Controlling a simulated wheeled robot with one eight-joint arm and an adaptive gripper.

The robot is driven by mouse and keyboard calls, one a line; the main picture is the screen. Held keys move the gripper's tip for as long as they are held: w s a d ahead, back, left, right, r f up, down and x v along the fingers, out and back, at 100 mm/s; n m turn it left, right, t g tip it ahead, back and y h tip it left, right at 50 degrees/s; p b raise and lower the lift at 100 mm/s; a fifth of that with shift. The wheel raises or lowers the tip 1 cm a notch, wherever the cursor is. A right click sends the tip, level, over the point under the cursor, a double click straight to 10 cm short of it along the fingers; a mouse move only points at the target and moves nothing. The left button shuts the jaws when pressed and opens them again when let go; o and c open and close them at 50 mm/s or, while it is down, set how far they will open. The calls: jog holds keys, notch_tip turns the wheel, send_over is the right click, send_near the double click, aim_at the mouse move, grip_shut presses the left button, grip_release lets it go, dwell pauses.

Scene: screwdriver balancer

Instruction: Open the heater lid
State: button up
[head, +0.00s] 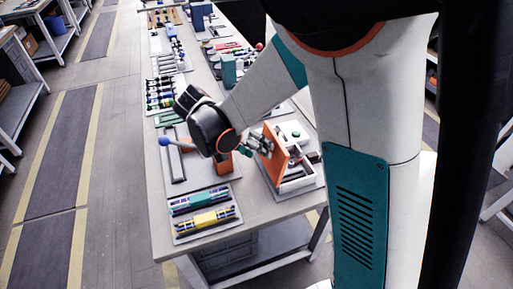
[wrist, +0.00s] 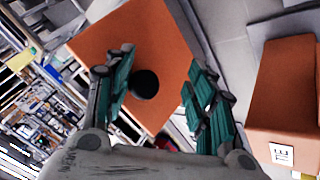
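The heater lid is an orange panel (head: 272,163) standing steeply tilted at the left side of an open white box (head: 296,180) on the bench. In the wrist view the orange panel (wrist: 110,38) fills the middle, with a round black knob (wrist: 145,84) on it. My gripper (wrist: 162,92) has its two green-padded fingers spread apart, one on each side of the knob. The left finger is close to the knob and a gap shows to the right finger. Contact cannot be told. In the head view my gripper (head: 262,143) is at the panel's upper part.
An orange block with a label (wrist: 283,100) stands at the right of the wrist view. A tray with a teal and a yellow tool (head: 205,212) lies at the bench's front. Several tools and trays line the bench (head: 172,62) behind. The floor aisle at left is clear.

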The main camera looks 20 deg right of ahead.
jog(key=shift+w+r, duration=0.1)
jog(key=v, duration=1.1)
jog(key=shift+a+r, duration=0.25)
jog(key=shift+r, duration=0.05)
